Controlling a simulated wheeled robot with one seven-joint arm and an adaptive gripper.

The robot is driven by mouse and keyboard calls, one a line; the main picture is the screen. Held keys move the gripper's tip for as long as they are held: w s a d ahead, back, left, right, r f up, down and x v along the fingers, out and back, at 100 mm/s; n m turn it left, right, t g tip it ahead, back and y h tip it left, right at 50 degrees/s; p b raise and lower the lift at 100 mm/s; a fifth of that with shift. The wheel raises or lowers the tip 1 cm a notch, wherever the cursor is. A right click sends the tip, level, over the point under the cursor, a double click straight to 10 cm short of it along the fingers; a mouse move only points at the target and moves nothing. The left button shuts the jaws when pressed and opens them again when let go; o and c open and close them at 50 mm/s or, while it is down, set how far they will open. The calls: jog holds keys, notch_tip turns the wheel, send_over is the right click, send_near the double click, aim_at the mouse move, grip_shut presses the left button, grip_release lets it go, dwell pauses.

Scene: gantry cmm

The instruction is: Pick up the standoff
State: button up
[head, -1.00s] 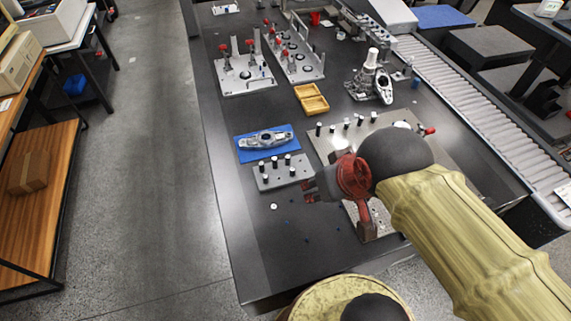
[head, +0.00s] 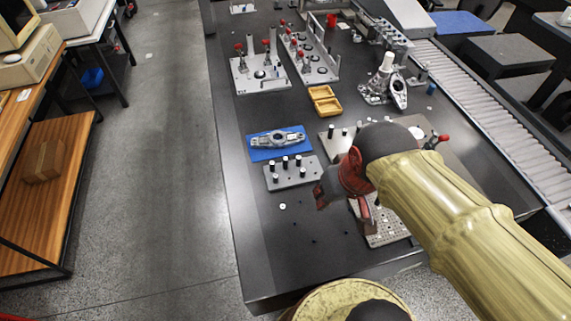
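Several upright dark cylindrical posts stand on a small grey plate (head: 279,184) left of centre, and they look like standoffs. A small white round piece (head: 283,206) lies alone on the dark table just below that plate. I cannot tell which of these is the task's standoff. My gripper (head: 344,208) is above the table, to the right of the grey plate and apart from it. Its two reddish fingers are spread, and I see nothing between them. My wrist and arm hide part of the larger plate behind.
A blue mat (head: 254,155) with a metal casting (head: 277,139) lies behind the grey plate. The table's front left is mostly clear.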

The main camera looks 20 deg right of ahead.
jog(key=w+f+g, duration=0.3)
jog(key=w+f, duration=0.9)
jog(key=f, duration=0.1)
jog(key=n+t+y, duration=0.1)
jog(key=t, duration=0.1)
send_near(286, 160)
jog(key=s+f, duration=0.1)
jog(key=f, duration=0.1)
jog(key=s+f, duration=0.2)
jog(key=s+a+f, duration=0.1)
jog(key=f, duration=0.1)
jog(key=shift+s+f, duration=0.15)
jog(key=shift+s, duration=0.25)
jog(key=w+d+r+n+t, duration=0.1)
jog(key=w+r+t, duration=0.1)
jog(key=w, duration=0.3)
jog(key=shift+b+x, duration=1.6)
jog(key=shift+x, duration=2.25)
jog(key=shift+a, duration=0.1)
jog(key=shift+c, duration=1.2)
jog(key=c, duration=0.4)
